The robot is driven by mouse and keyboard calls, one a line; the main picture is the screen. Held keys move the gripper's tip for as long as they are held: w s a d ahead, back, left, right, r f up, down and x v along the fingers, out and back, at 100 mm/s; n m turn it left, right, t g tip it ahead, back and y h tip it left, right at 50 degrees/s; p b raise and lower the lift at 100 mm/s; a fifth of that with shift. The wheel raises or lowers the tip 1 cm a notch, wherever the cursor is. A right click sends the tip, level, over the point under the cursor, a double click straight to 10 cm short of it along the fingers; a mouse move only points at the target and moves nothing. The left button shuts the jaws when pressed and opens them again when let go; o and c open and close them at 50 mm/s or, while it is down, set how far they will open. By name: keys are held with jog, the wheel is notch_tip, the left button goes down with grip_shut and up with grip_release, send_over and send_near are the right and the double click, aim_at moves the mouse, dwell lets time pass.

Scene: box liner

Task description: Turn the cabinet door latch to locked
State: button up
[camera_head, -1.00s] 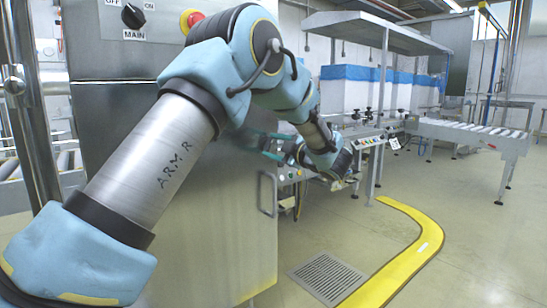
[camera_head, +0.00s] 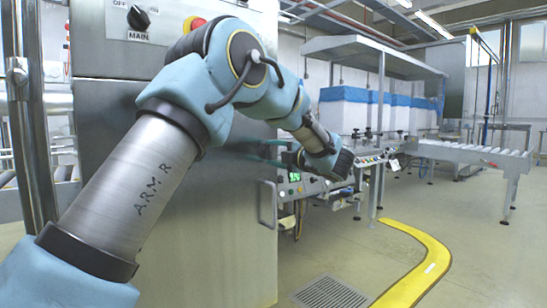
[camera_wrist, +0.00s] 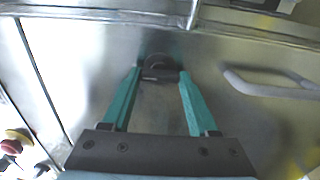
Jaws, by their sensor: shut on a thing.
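The cabinet door latch (camera_wrist: 157,64) is a dark round piece with a short bar that lies roughly crosswise in the wrist view. It sits on the brushed steel cabinet door (camera_wrist: 85,70). My gripper (camera_wrist: 160,74) has two teal fingers, one on each side of the latch, and is shut on it. In the head view my gripper (camera_head: 248,151) reaches left to the steel door face, and the latch cannot be made out there. Whether the latch is at locked cannot be told.
A bar handle (camera_wrist: 272,88) stands out from the door, right of the latch; it also shows in the head view (camera_head: 268,205). The cabinet top carries an OFF/MAIN switch (camera_head: 138,18) and a red button (camera_head: 193,23). A conveyor line stands behind. Floor at right is open.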

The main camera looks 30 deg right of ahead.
dwell(0.3)
jog(key=o, duration=1.4)
jog(key=s, duration=0.3)
jog(key=s+d+p, duration=0.1)
jog(key=s, duration=0.3)
jog(key=s+d+p, duration=0.1)
jog(key=s, duration=0.2)
jog(key=shift+s, duration=0.3)
